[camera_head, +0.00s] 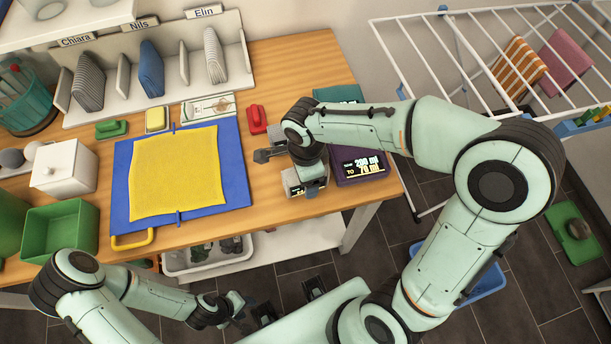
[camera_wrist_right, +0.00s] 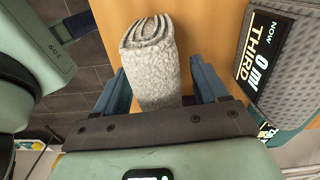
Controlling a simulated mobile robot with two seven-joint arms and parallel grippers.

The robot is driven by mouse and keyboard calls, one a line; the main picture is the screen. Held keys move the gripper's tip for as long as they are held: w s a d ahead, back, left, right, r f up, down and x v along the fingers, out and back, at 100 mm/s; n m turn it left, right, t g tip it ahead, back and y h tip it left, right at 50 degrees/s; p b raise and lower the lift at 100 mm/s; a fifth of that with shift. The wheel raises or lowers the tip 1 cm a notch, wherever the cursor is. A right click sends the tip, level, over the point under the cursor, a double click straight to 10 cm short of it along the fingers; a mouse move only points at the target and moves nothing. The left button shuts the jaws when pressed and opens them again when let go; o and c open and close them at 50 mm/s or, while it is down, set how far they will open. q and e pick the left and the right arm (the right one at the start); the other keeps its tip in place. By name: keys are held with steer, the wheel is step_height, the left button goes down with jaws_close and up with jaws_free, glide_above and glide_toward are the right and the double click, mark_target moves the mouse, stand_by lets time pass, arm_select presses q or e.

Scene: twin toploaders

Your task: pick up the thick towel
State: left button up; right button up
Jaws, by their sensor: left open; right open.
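A thick grey folded towel (camera_wrist_right: 150,75) stands on the wooden table in the right wrist view, its folded layers showing at the far end. My right gripper (camera_wrist_right: 158,82) is open, with one blue-grey finger on either side of the towel. I cannot tell whether the fingers touch it. In the head view a little of the grey towel (camera_head: 274,133) shows behind my right wrist; the rest is hidden. My left gripper (camera_head: 243,309) is open and empty, low in front of the table.
A yellow cloth (camera_head: 178,172) lies on a blue board (camera_head: 235,178) at left. A red clip-like object (camera_head: 257,119) is near the towel. A dark panel with a display (camera_head: 361,167) lies right of my right gripper. A drying rack (camera_head: 440,55) stands at right.

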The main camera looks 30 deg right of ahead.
steer(key=c, duration=1.1)
steer(key=shift+c, duration=0.2)
arm_select(q)
steer(key=w+r+p, duration=0.2)
steer(key=r, duration=0.1)
steer(key=shift+w+r+p, duration=0.2)
steer(key=shift+r+p, duration=0.1)
steer(key=shift+p, duration=0.1)
arm_select(e)
step_height(320, 180, up, 20)
